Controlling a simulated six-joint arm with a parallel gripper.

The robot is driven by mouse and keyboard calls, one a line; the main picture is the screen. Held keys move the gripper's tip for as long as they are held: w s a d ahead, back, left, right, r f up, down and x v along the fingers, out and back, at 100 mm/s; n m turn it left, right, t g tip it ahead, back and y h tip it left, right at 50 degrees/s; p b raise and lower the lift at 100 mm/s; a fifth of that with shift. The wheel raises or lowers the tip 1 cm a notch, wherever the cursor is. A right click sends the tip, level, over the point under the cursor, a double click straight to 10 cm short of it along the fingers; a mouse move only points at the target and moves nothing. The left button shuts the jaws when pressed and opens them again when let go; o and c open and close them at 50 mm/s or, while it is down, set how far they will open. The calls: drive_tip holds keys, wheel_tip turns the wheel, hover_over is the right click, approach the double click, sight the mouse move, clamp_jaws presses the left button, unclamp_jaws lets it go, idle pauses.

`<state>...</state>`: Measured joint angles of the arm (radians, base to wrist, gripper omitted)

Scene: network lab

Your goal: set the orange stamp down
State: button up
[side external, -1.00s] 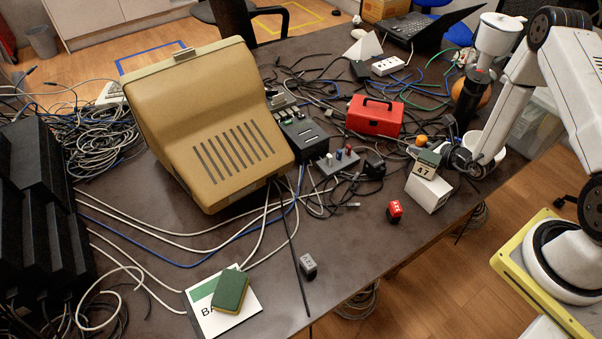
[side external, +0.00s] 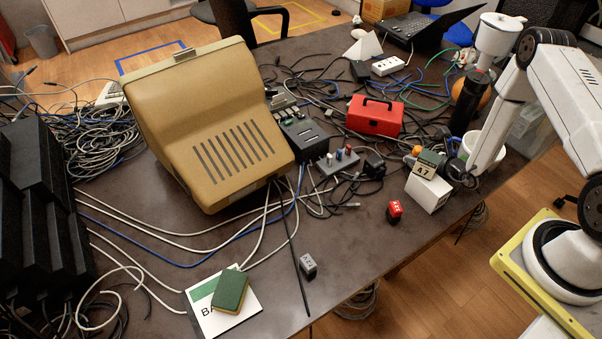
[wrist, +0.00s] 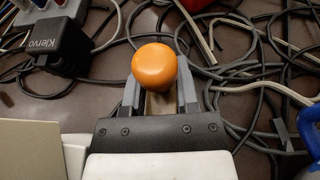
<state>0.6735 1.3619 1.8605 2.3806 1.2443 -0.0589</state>
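The orange stamp (wrist: 153,66) shows its round orange knob from above in the wrist view, between the two grey fingers of my gripper (wrist: 158,90). My gripper appears shut on it; the lower part of the stamp is mostly hidden. My fingers are mostly hidden behind that block. I cannot tell whether the stamp's base touches the table.
Cables and a black adapter (wrist: 57,46) lie around. A red toolbox (side external: 375,116) stands behind.

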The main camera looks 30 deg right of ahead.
drive_tip(key=shift+o, duration=1.3)
drive_tip(key=shift+r, duration=0.1)
drive_tip(key=shift+v, duration=6.05)
drive_tip(key=shift+w+r, duration=0.1)
